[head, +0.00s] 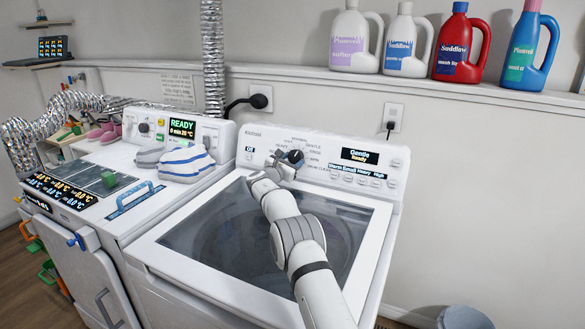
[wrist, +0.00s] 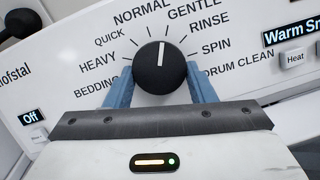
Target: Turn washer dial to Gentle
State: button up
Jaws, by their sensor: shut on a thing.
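The washer dial (wrist: 161,70) is a round black knob with a white pointer line, on the white control panel (wrist: 60,55). Its pointer is nearly upright, tilted slightly right, toward the gap between the NORMAL and GENTLE labels. In the head view the dial (head: 296,157) shows at the arm's end, and the washer display (head: 360,156) reads "Gentle" and "Ready". My gripper (wrist: 160,74) is shut on the dial, with one blue finger on each side of it. In the head view my gripper (head: 282,163) is small and partly merges with the panel.
The washer's glass lid (head: 190,235) lies below my arm. A dryer (head: 110,290) with folded cloths (head: 186,163) stands to the left. Several detergent bottles (head: 460,45) stand on the shelf above. Buttons (wrist: 295,57) sit right of the dial.

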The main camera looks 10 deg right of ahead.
jog(key=shift+m+g, duration=0.3)
jog(key=shift+m, duration=0.3)
jog(key=o, duration=1)
jog(key=shift+a, duration=0.1)
jog(key=shift+b+v, duration=1.2)
jog(key=shift+v, duration=2.65)
jog(key=shift+f, duration=0.1)
